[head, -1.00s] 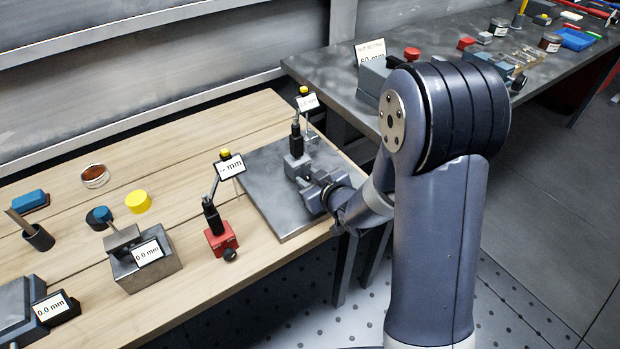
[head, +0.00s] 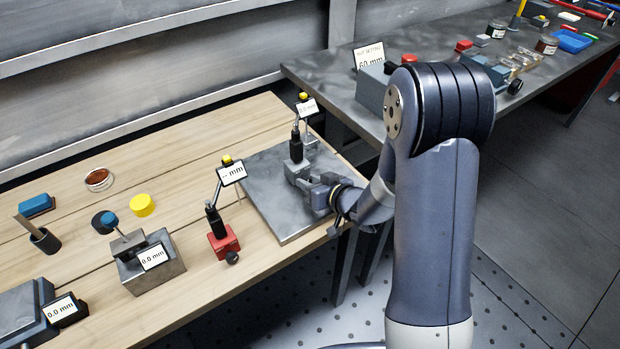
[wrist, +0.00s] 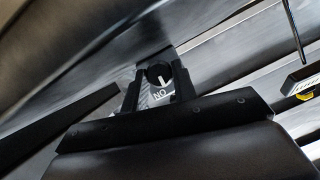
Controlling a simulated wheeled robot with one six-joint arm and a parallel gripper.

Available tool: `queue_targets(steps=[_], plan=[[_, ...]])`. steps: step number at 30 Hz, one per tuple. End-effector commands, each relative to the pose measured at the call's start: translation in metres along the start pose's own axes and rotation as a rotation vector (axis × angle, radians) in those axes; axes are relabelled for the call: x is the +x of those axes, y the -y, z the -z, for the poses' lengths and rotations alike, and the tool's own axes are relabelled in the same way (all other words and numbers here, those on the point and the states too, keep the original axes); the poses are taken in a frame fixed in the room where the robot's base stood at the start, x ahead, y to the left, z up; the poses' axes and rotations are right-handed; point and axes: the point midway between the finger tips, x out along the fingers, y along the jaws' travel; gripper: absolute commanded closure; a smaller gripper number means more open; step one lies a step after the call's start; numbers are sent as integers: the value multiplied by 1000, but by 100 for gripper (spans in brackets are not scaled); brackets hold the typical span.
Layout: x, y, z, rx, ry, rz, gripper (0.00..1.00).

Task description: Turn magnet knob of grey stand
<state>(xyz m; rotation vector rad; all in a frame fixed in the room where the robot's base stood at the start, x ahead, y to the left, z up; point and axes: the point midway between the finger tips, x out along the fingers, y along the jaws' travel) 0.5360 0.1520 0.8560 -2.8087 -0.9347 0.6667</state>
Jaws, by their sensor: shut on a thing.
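The grey stand (head: 295,170) sits on a dark metal plate (head: 272,213) on the wooden bench. Its black upright (head: 296,146) carries a dial with a small display (head: 306,107) and a yellow top. My gripper (head: 312,187) is low at the front of the stand's grey base, its wrist partly hiding the base. In the wrist view, the two fingers stand either side of the dark round magnet knob (wrist: 158,72), shut on it. A white pointer mark shows on the knob, and a label reading "NO" (wrist: 160,96) lies below it.
A similar red stand (head: 222,242) with its own display (head: 231,174) is left of the plate. A grey block with a display (head: 152,258) and a yellow round piece (head: 142,205) are farther left. A second, grey-topped bench (head: 420,58) with several items is behind.

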Motion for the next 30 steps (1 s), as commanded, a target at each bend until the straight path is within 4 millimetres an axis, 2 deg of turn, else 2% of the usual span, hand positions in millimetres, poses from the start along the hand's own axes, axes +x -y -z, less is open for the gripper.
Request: queue_targets(steps=[11, 12, 20, 27, 30], plan=[[0, 0, 0, 26, -2, 10, 96], [0, 0, 0, 26, -2, 10, 73], [0, 0, 0, 25, -1, 10, 51], [-1, 0, 0, 25, -1, 10, 51], [-7, -1, 0, 25, -1, 9, 51]])
